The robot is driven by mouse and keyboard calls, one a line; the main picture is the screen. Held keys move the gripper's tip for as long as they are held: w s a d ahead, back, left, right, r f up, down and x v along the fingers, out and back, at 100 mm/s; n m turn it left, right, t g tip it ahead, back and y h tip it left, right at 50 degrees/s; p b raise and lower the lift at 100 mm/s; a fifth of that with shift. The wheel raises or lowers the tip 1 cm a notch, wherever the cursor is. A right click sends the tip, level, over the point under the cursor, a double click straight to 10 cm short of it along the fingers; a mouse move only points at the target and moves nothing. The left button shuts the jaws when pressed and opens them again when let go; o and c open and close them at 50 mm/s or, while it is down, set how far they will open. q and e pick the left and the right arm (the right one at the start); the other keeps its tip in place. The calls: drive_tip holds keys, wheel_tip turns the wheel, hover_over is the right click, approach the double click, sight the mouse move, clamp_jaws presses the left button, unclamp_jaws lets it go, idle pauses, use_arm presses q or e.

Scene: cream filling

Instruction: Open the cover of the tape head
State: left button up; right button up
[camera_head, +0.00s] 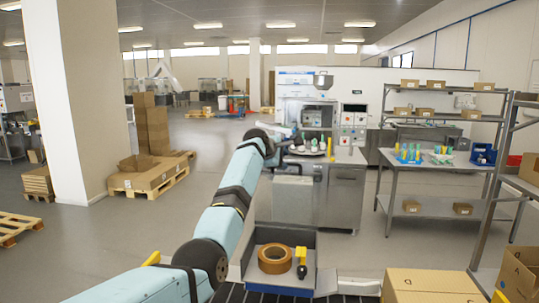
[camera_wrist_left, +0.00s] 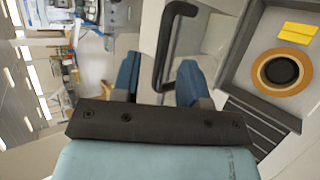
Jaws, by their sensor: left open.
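My left arm reaches forward from the bottom left in the head view, and its gripper (camera_head: 288,157) is small and hard to make out there. In the left wrist view the two blue fingers of my left gripper (camera_wrist_left: 160,78) are apart. A black loop-shaped handle (camera_wrist_left: 182,10) stands ahead of them, and its lower bar passes between the fingers. The handle appears to be on a pale grey panel (camera_wrist_left: 215,40), which may be the tape head cover; I cannot tell whether a finger touches the handle. My right gripper is not in view.
A grey tray (camera_head: 245,265) near the front holds a brown tape roll (camera_head: 275,260) and a yellow-and-black tool (camera_head: 301,257). Cardboard boxes (camera_head: 430,285) stand at the front right. A steel table (camera_head: 435,165) and shelving stand behind. Open floor lies to the left.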

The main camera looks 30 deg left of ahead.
use_arm(q)
drive_tip(key=b+v, duration=0.2)
drive_tip(key=v, duration=0.6)
drive_tip(key=shift+s+r, duration=0.25)
